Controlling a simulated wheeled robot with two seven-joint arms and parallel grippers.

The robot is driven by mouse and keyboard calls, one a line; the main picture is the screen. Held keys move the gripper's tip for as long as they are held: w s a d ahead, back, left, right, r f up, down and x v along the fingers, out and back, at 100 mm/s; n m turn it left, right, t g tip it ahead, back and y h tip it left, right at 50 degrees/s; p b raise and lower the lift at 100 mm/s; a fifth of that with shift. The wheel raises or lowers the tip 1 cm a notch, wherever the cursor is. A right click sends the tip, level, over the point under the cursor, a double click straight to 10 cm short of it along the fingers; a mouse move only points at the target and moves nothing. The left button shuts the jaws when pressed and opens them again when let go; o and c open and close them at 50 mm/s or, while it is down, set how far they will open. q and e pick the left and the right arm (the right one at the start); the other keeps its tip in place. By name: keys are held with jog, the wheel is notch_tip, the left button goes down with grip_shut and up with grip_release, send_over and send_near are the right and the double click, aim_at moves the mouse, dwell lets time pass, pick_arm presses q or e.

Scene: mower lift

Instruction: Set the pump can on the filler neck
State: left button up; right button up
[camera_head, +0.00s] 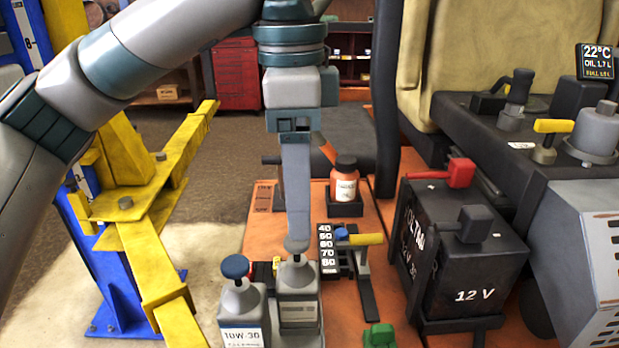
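Two grey pump cans stand side by side at the bottom centre. One has a blue top (235,267) and a 10W-30 label. The other pump can (297,285), to its right, has a grey top. My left gripper (296,240) points straight down with its fingertip at the grey top of the right can. The fingers are seen edge-on, so I cannot tell whether they grip it. My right gripper is not in view. I cannot clearly identify the filler neck; a grey round fitting (596,132) and a yellow-handled stem (552,128) stand on the dark mower body at right.
A black 12 V battery (460,255) with a red terminal cover stands right of the cans. A numbered block (327,245), a yellow-handled tool (360,240) and an orange bottle (345,185) are on the orange deck. A yellow and blue lift arm (150,255) is at left.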

pick_arm(q)
jog(key=shift+s+a, duration=0.15)
jog(key=shift+a, duration=0.05)
jog(key=shift+s+r, duration=0.1)
jog(key=shift+s, duration=0.05)
jog(key=shift+f, duration=0.8)
jog(key=p, duration=0.1)
send_over(298, 288)
jog(key=w, duration=0.3)
jog(key=f, duration=0.6)
jog(key=shift+s, duration=0.25)
notch_tip(298, 288, down, 9)
jog(key=shift+r+p, duration=0.15)
jog(key=shift+p, duration=0.7)
jog(key=shift+f, duration=0.6)
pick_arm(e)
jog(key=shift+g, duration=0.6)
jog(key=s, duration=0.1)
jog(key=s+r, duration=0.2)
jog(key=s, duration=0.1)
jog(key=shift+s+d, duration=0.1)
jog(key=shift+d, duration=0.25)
